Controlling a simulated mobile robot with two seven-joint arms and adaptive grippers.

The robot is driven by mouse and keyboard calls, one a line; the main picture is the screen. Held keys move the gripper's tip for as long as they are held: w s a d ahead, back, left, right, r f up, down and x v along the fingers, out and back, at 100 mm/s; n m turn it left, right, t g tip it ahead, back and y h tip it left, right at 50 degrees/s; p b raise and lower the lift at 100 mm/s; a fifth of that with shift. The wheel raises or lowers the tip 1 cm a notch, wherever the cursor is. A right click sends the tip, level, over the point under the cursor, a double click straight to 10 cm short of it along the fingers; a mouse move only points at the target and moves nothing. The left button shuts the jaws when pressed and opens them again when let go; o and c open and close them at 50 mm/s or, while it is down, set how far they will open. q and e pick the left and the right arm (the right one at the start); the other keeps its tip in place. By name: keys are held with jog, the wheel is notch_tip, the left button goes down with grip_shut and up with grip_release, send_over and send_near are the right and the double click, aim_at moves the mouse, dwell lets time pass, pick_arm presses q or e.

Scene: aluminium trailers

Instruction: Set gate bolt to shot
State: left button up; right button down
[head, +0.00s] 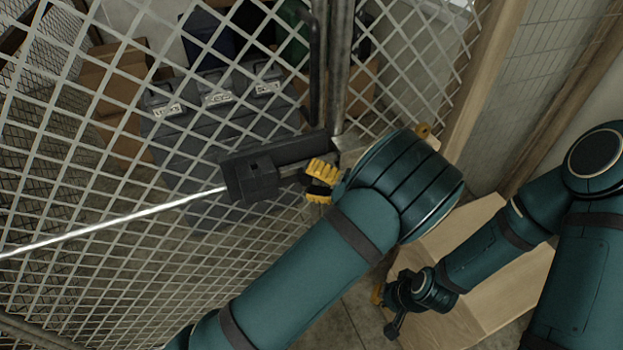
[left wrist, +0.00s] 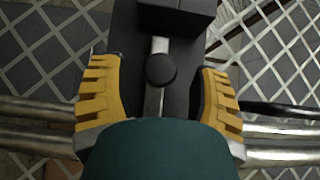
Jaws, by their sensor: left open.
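The gate (head: 120,170) is a pale wire-mesh panel in the head view, with a dark lock housing (head: 255,175) on it. In the left wrist view the gate bolt is a silver bar (left wrist: 160,45) with a round black knob (left wrist: 161,70), on a dark backing plate, below a dark block (left wrist: 178,14). My left gripper (head: 319,183) is at the housing's right end. Its yellow fingers stand open on either side of the knob, with visible gaps. My left arm hides part of the bolt area in the head view. My right gripper (head: 388,299) is low at the right, away from the gate; its jaws are unclear.
A metal post (head: 340,70) and a dark upright handle (head: 316,60) stand above the bolt. Behind the mesh are dark lidded boxes (head: 215,110) and cardboard boxes (head: 112,85). A light wooden box (head: 490,270) lies near my right arm.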

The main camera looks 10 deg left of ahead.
pick_arm(q)
jog(key=s+d, duration=0.1)
jog(key=d, duration=0.6)
jog(key=shift+s+d, duration=0.2)
jog(key=s+a+f+m+g+h, duration=0.1)
jog(key=s+a+f+g+h, duration=0.25)
jog(key=f, duration=0.45)
jog(key=s+a+f+m+g+h, duration=0.1)
jog(key=s+a+f+g+h, duration=0.1)
jog(key=s+a+f+h, duration=0.45)
jog(key=s+d+f+n+t+h+b, duration=0.2)
jog(key=s+d+f+n+t+h, duration=0.1)
jog(key=h, duration=0.8)
jog(key=shift+s+f+n+t, duration=0.55)
jog(key=shift+s+f+n, duration=0.95)
jog(key=shift+f, duration=0.9)
